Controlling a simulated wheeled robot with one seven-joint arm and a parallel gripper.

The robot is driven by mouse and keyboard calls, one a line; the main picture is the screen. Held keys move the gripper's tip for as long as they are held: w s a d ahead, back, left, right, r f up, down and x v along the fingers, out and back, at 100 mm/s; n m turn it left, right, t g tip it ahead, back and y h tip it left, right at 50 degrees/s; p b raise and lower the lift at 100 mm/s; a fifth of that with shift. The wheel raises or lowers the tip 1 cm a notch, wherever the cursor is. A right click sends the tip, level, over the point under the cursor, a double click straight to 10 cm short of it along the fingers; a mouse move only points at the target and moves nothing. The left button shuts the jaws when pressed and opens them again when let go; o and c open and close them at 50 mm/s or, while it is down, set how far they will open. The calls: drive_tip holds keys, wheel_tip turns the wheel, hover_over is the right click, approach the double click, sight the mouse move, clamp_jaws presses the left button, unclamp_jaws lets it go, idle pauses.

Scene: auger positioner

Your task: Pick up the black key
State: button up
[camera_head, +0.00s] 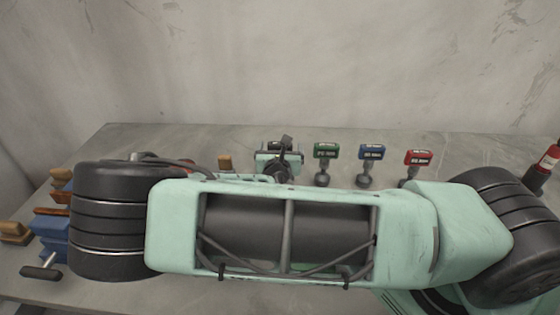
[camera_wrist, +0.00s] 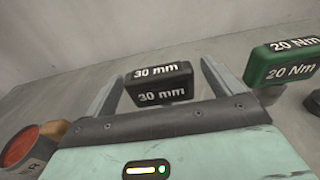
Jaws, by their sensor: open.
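The black key (camera_wrist: 160,84) has a block-shaped head marked "30 mm" in white. In the wrist view it shows between the two fingers of my gripper (camera_wrist: 163,72). The gripper is open, with a finger on each side of the key head and visible gaps to both. Whether the fingertips reach around the head or stop short of it is hard to tell. In the head view my gripper (camera_head: 279,160) is over the bench and mostly covers the black key, whose lower part is hidden.
A green key (camera_head: 326,151), a blue key (camera_head: 371,152) and a red key (camera_head: 418,158) stand in a row to the right. The green key is close to my right finger in the wrist view (camera_wrist: 284,62). A red-faced cylinder (camera_wrist: 20,147) is at lower left. A wall stands behind.

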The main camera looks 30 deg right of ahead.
drive_tip(key=shift+x, duration=1.05)
clamp_jaws()
drive_tip(key=shift+r, duration=0.15)
